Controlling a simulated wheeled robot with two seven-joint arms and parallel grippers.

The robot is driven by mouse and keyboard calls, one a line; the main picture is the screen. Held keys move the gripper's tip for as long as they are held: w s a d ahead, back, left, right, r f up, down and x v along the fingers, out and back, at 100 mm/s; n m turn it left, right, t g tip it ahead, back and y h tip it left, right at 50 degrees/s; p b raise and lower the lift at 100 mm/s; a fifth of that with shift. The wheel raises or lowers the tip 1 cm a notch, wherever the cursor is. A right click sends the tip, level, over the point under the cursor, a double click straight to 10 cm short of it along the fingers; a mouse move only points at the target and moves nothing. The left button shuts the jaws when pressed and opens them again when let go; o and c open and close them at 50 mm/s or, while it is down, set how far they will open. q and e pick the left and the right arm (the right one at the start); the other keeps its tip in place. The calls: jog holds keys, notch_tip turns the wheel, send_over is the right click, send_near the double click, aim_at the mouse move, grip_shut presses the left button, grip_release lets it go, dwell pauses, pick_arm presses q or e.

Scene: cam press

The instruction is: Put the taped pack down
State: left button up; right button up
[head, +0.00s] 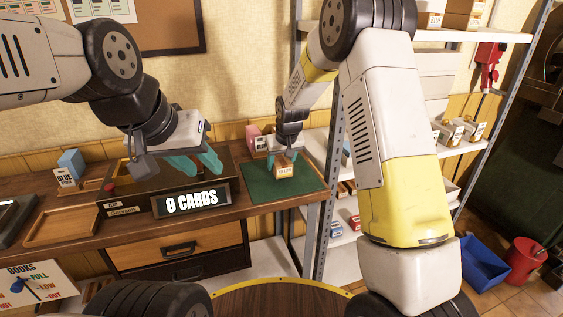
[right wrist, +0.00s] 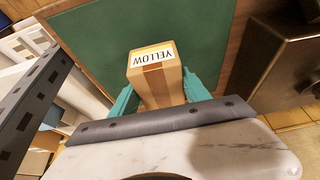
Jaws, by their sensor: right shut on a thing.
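The taped pack (right wrist: 155,80) is a tan block with a brown tape band and a white label reading YELLOW. In the head view the pack (head: 284,171) is at the green mat (head: 262,190). My right gripper (head: 285,160) is shut on it from above, with teal fingers on both sides in the right wrist view (right wrist: 158,92). I cannot tell whether its underside touches the mat. My left gripper (head: 191,163) is held above the machine with the 0 CARDS display (head: 192,201); its teal fingers are apart and I see nothing between them.
A wooden tray (head: 62,227) and a blue pack (head: 71,163) by a BLUE card stand on the bench to the left. A pink item (head: 254,137) is behind the mat. Metal shelving (head: 328,190) rises just right of the mat. Bare mat surrounds the pack.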

jog(key=shift+d+f, duration=0.2)
jog(key=shift+f, duration=1.15)
jog(key=shift+f, duration=0.15)
jog(key=o, duration=1.6)
jog(key=shift+o, duration=0.2)
